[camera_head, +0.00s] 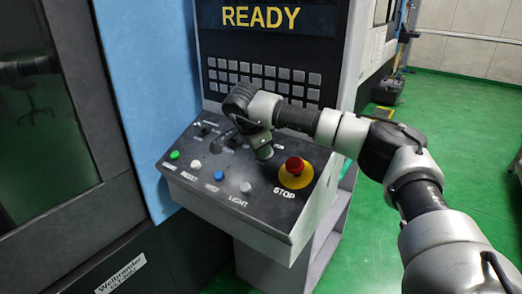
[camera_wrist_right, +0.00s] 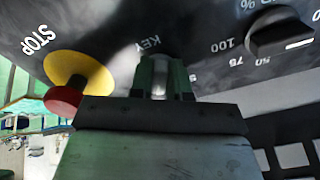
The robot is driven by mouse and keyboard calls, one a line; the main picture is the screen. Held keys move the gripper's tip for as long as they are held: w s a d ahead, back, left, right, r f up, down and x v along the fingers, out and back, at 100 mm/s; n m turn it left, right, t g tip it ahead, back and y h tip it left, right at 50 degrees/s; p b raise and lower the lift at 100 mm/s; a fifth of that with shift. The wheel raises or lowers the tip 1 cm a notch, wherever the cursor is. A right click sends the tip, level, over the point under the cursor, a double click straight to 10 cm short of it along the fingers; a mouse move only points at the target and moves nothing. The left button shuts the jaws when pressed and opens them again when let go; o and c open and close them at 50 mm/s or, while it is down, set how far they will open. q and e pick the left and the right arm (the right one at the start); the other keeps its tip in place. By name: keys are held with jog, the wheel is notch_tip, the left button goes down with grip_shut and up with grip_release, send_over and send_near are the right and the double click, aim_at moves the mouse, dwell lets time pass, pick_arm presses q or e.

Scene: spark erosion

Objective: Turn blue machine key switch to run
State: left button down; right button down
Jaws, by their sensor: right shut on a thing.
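The blue machine's grey sloping control panel (camera_head: 215,180) stands in the middle of the head view. My right gripper (camera_head: 264,152) reaches down to its upper right part, left of the stop button. In the right wrist view, my right gripper's two green fingers (camera_wrist_right: 165,78) are shut on the metallic key switch (camera_wrist_right: 160,76), just below the KEY label (camera_wrist_right: 150,43). The fingers hide most of the switch, and its angle cannot be read. No RUN mark is readable. My left gripper cannot be made out.
A red stop button (camera_head: 295,165) on a yellow base sits close to the right of my gripper. Green, white, blue and grey buttons line the panel's front. A black dial (camera_wrist_right: 280,38) is beside the key. A keypad (camera_head: 262,75) and READY screen (camera_head: 262,17) are above.

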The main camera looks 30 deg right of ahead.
dwell(0.5)
jog(key=c, duration=1.1)
grip_release()
jog(key=shift+r, duration=0.1)
jog(key=shift+b+v, duration=1.15)
jog(key=shift+v, duration=4.2)
